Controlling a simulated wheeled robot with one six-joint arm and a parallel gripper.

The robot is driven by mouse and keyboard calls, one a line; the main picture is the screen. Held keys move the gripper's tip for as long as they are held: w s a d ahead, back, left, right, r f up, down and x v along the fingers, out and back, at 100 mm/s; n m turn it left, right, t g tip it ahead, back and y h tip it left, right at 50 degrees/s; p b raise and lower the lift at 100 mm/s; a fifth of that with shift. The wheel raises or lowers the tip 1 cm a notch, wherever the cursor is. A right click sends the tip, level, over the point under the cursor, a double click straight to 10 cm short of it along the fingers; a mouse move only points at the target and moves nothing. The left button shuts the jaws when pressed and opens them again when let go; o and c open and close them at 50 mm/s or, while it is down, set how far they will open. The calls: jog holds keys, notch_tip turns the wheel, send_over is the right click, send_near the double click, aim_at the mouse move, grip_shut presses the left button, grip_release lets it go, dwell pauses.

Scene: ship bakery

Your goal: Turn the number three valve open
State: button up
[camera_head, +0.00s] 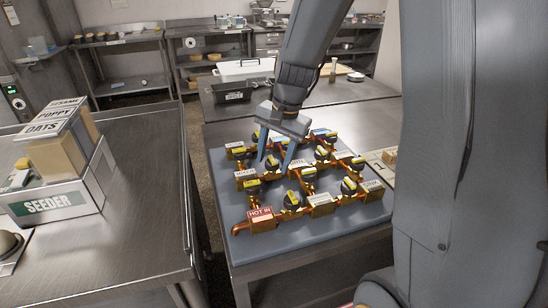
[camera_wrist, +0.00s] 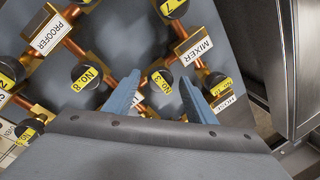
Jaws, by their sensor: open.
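A board of copper pipes carries several black valve knobs with yellow number bars. In the wrist view the knob that appears to read No.3 (camera_wrist: 161,83) sits between and beyond my fingertips. Its lettering is small and tilted. In the head view a knob (camera_head: 272,163) shows between the fingers; its number is not readable there. My gripper (camera_head: 276,152) is open and empty, pointing down over the board's left-middle part. The fingers also show in the wrist view (camera_wrist: 158,79), one on each side of the knob. I cannot tell whether they touch it.
Knob No.8 (camera_wrist: 86,76) is left of the fingers in the wrist view. Pipe blocks labelled PROOFER (camera_wrist: 47,33) and MIXER (camera_wrist: 193,47) stand nearby. The grey board (camera_head: 300,238) lies on a metal table. A SEEDER box (camera_head: 55,203) stands on the left counter.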

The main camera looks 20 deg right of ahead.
jog(key=c, duration=1)
jog(key=shift+n, duration=0.4)
jog(key=n, duration=0.4)
jog(key=shift+w+g+y+p, duration=0.1)
jog(key=shift+g+y+p, duration=0.2)
jog(key=shift+g, duration=0.1)
jog(key=n, duration=0.4)
jog(key=shift+w+n+g+p, duration=0.1)
jog(key=shift+n+g+p, duration=0.2)
jog(key=shift+g+p, duration=0.1)
jog(key=n+g, duration=0.1)
jog(key=n, duration=0.3)
jog(key=shift+w+p, duration=0.1)
jog(key=shift+p, duration=0.25)
jog(key=shift+w+n+g+p, duration=0.1)
jog(key=shift+n+g+p, duration=0.25)
jog(key=shift+n, duration=1.85)
